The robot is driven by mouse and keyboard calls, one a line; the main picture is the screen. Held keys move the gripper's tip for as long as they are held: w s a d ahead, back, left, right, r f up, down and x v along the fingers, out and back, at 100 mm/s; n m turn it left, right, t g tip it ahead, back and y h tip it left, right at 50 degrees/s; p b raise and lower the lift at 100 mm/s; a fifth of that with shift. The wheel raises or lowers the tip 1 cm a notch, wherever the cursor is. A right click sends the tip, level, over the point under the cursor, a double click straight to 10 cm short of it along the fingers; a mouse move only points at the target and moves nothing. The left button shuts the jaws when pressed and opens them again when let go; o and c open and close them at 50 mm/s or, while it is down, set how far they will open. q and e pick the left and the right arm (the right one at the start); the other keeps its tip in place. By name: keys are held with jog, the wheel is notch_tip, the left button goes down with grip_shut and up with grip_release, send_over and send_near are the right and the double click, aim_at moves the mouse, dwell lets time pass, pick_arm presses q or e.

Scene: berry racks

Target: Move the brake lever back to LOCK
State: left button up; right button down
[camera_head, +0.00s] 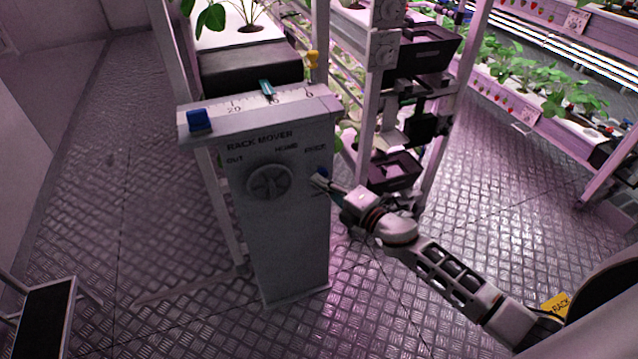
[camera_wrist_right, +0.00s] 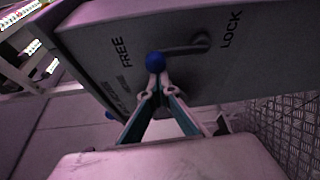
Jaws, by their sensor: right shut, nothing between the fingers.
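The brake lever shows in the right wrist view as a grey arm (camera_wrist_right: 185,49) ending in a blue ball knob (camera_wrist_right: 155,62). It points left from its pivot, with the knob near the word FREE (camera_wrist_right: 123,52). The word LOCK (camera_wrist_right: 231,30) is at the right, beyond the pivot. My right gripper (camera_wrist_right: 157,82) is shut and empty, its fingertips at the lower edge of the knob; I cannot tell whether they touch. In the head view, my right gripper (camera_head: 318,181) is at the right side of the grey rack mover post (camera_head: 285,240), partly hiding the lever. My left gripper is not in view.
The post's front carries a round handwheel (camera_head: 269,181). A blue block (camera_head: 199,120) and a teal marker (camera_head: 267,89) sit on its scaled top. A plant rack with black boxes (camera_head: 395,168) stands behind my right gripper. Metal floor (camera_head: 140,220) is open at left.

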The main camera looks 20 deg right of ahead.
aim_at(327, 175)
jog(key=d+m+t+b, duration=0.1)
jog(key=d+m+b, duration=0.1)
jog(key=d+f+m+t+b, duration=0.1)
jog(key=d+m+b, duration=0.1)
jog(key=m+b, duration=0.1)
jog(key=shift+m, duration=0.3)
pick_arm(q)
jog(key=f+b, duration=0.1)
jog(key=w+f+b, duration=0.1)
jog(key=b, duration=0.1)
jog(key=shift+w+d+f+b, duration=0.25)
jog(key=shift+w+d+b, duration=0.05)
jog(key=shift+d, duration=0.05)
pick_arm(e)
jog(key=d+f+m+t+h, duration=0.1)
jog(key=m, duration=0.3)
jog(key=d+f+m+t+h, duration=0.1)
jog(key=d+m, duration=0.1)
jog(key=m, duration=0.2)
jog(key=d+f+m+t+h, duration=0.1)
jog(key=m+t, duration=0.1)
jog(key=m, duration=0.3)
jog(key=shift+w+d+f+h, duration=0.15)
jog(key=shift+d+f+h, duration=0.1)
jog(key=shift+h, duration=0.15)
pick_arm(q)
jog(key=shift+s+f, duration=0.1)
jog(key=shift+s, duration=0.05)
